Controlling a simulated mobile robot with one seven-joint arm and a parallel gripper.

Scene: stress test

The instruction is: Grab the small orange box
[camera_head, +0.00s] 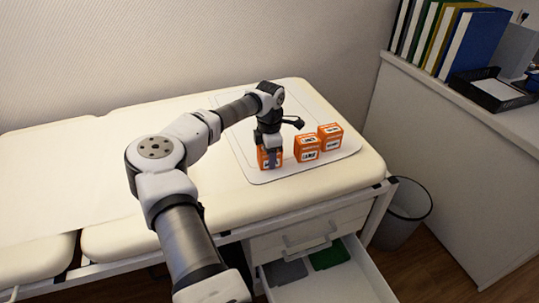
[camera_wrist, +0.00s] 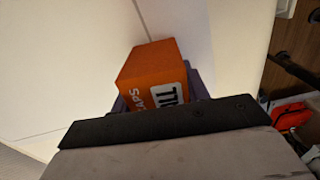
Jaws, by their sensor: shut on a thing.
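Three small orange boxes with white and black labels are on a white tray on the padded table in the head view. My gripper (camera_head: 270,155) points down over the left box (camera_head: 263,160) and is shut on it, with its fingers partly covering it. The same box shows in the wrist view (camera_wrist: 148,64) between the jaws, its top and lettered side visible. The middle box (camera_head: 307,149) and the right box (camera_head: 330,137) stand apart from my gripper, to its right. I cannot tell whether the held box touches the tray.
The white tray (camera_head: 262,179) lies on the padded table (camera_head: 320,185). An open drawer (camera_head: 335,285) below holds grey and green items. A waste bin (camera_head: 408,203) stands right of the table. A side cabinet (camera_head: 440,150) carries books (camera_head: 470,45) and a black paper tray (camera_head: 493,90).

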